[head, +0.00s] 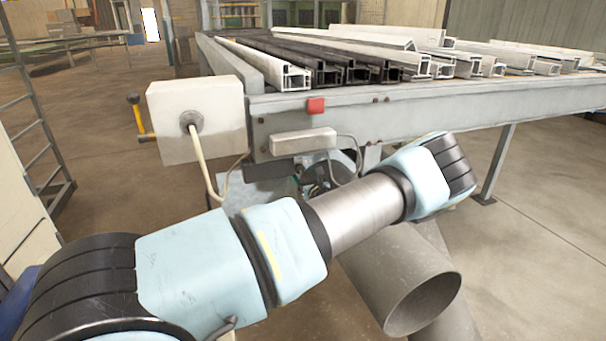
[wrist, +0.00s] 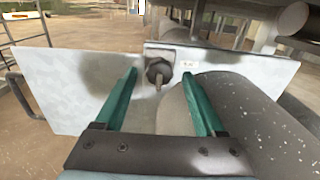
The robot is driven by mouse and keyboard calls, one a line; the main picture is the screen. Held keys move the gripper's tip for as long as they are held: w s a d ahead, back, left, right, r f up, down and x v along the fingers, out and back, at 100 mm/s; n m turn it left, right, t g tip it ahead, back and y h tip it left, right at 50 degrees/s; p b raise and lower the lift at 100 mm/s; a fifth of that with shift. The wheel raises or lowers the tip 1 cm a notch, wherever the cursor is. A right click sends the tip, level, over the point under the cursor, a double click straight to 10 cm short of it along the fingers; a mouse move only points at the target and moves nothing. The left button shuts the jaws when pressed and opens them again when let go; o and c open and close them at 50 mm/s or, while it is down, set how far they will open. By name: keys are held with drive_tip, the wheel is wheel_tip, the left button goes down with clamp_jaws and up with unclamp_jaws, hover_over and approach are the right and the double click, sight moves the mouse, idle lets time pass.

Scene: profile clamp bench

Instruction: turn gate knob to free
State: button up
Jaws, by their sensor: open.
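In the wrist view, the gate knob (wrist: 160,72) is a dark, nut-shaped knob with a short metal pin pointing down and forward. It sits on a grey metal gate plate (wrist: 75,85), near a small label (wrist: 190,63) with red print too small to read. My gripper (wrist: 159,76) has two teal fingers spread apart and empty. In the picture the knob lies between the fingertips; I cannot tell how far ahead of them it is. In the head view the knob and my gripper are hidden behind my arm.
A grey pipe (wrist: 240,115) runs close below and right of the fingers; it also shows in the head view (head: 400,285). A bar handle (wrist: 14,92) is at the plate's left end. Above stands a bench (head: 400,118) with profiles and a grey box (head: 170,130) with a cable.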

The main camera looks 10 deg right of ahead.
drive_tip(key=shift+c, duration=0.4)
clamp_jaws()
